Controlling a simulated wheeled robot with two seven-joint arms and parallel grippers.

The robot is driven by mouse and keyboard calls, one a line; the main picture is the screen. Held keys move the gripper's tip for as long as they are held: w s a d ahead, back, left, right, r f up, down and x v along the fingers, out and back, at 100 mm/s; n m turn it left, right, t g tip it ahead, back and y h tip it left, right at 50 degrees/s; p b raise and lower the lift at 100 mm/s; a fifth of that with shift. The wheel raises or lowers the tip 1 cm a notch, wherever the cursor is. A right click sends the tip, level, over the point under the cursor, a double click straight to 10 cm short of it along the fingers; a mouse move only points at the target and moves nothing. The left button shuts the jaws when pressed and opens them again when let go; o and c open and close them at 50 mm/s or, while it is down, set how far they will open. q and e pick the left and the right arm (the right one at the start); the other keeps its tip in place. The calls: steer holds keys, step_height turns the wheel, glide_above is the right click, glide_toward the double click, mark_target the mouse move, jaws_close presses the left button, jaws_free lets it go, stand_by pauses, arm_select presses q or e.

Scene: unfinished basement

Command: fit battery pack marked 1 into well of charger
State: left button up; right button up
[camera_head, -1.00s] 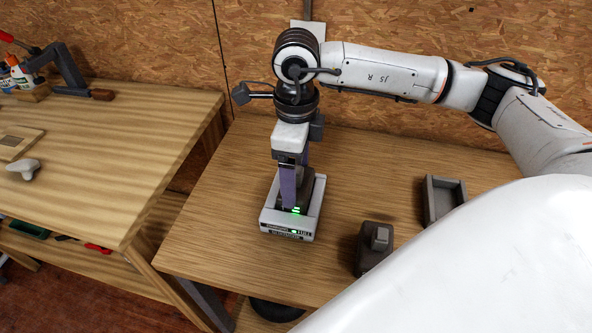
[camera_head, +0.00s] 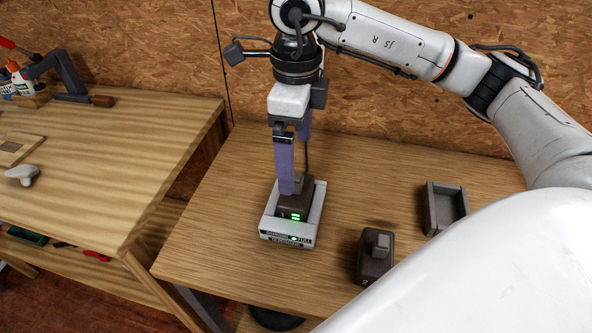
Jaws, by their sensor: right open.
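The white charger (camera_head: 266,225) stands on the wooden table, with green lights and the word FULL on its front. A dark battery pack marked 1 (camera_head: 292,208) sits upright in the charger's well, green bars lit on its face. My right gripper (camera_head: 297,185) is open, its purple fingers pointing down at the top of the pack; the fingertips partly hide the pack's top. A second dark pack, marked 2 (camera_head: 374,262), stands on the table to the right of the charger. My left gripper is not in view.
A grey open tray (camera_head: 433,213) lies at the right of the table. A second workbench (camera_head: 130,130) on the left holds a clamp (camera_head: 70,85), glue bottles and a white object (camera_head: 24,174). My white body covers the lower right. The table's left side is clear.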

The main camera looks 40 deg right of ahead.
steer(key=shift+r, duration=2.3)
